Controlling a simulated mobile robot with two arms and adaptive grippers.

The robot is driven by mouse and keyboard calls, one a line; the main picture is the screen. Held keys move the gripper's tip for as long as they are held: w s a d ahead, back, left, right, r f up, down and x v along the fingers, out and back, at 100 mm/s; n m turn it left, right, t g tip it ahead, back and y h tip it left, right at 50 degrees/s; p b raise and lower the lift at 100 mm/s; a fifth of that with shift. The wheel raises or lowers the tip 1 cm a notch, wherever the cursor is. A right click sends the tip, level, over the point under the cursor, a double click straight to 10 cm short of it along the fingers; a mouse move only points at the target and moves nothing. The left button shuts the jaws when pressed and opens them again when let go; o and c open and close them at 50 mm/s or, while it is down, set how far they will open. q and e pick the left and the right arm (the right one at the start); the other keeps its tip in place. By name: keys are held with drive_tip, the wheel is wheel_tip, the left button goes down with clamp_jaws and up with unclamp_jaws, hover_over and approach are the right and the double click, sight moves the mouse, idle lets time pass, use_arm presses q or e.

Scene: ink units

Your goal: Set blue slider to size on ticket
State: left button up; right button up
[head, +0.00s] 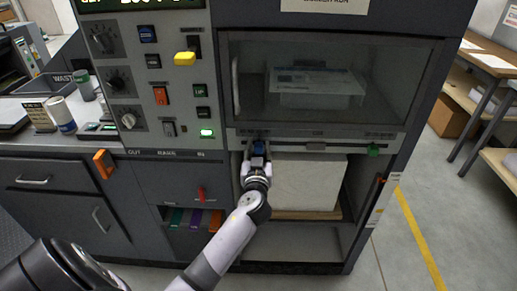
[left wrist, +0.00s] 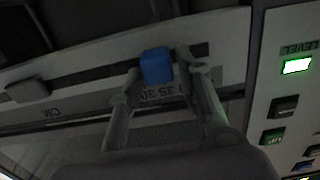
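The blue slider (head: 259,147) sits at the left end of the scale strip (head: 315,133) below the machine's window. In the left wrist view the blue slider (left wrist: 157,66) shows between my two fingertips (left wrist: 160,70), with scale digits beside it, inverted and only partly legible. My left gripper (head: 257,161) is open around the slider, with a narrow gap visible at one finger. A white tag (head: 381,203) hangs on the machine's right edge and may be the ticket; its writing is too small to read. My right gripper is not in view.
A grey slider (head: 315,146) and a green slider (head: 374,150) sit farther right on the strip. A large pale block (head: 310,185) fills the bay below. A yellow lever (head: 185,58) and several buttons are on the left panel.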

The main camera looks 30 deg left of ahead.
sight(241, 140)
use_arm(q)
clamp_jaws()
idle(0.4)
drive_tip(key=s+a, duration=0.2)
drive_tip(key=a, duration=0.1)
drive_tip(key=s+a+b, duration=0.1)
drive_tip(key=shift+a, duration=0.35)
drive_tip(key=shift+c, duration=0.6)
unclamp_jaws()
drive_tip(key=shift+w, duration=0.1)
drive_tip(key=o, duration=0.4)
drive_tip(key=shift+a, duration=0.1)
drive_tip(key=shift+o, duration=0.3)
